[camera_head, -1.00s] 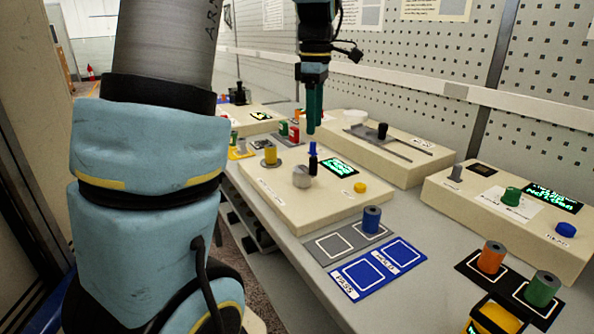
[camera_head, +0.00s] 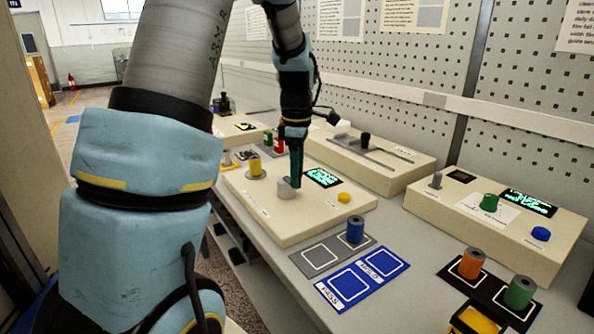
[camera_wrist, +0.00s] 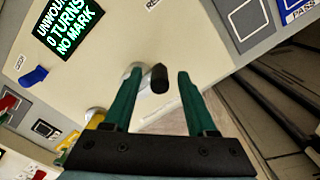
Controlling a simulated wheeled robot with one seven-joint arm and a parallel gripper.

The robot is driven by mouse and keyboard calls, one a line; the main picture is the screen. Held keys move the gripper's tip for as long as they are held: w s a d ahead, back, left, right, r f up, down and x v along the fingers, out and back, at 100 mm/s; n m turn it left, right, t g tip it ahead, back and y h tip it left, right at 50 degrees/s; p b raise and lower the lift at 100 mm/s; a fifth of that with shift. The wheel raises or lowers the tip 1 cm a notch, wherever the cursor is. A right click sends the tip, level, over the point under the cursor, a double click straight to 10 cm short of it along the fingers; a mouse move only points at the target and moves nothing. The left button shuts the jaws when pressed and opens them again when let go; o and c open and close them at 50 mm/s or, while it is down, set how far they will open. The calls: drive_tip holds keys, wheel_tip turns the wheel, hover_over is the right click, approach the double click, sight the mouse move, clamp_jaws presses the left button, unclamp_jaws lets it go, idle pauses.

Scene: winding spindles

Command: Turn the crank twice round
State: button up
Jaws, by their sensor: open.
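The crank shows in the wrist view as a dark rounded handle (camera_wrist: 159,78) beside a pale metal hub (camera_wrist: 143,78). In the head view the hub (camera_head: 286,190) sits on a cream box (camera_head: 300,222), and my gripper hides the handle. My gripper (camera_head: 296,178) points down at the crank. In the wrist view my gripper (camera_wrist: 161,73) is open, its two green fingers on either side of the handle, with gaps visible. The box's display (camera_wrist: 68,25) reads "UNWOUND", "0 TURNS", "NO MARK". It also shows in the head view (camera_head: 323,178).
A yellow spool (camera_head: 256,167) stands left of the crank, and a yellow button (camera_head: 344,197) right of it. A blue lever (camera_wrist: 33,77) is near the display. A blue-grey spool (camera_head: 355,230) stands on a grey mat (camera_head: 318,256) in front. Other cream boxes stand behind and right.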

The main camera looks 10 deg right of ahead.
clamp_jaws()
idle(0.5)
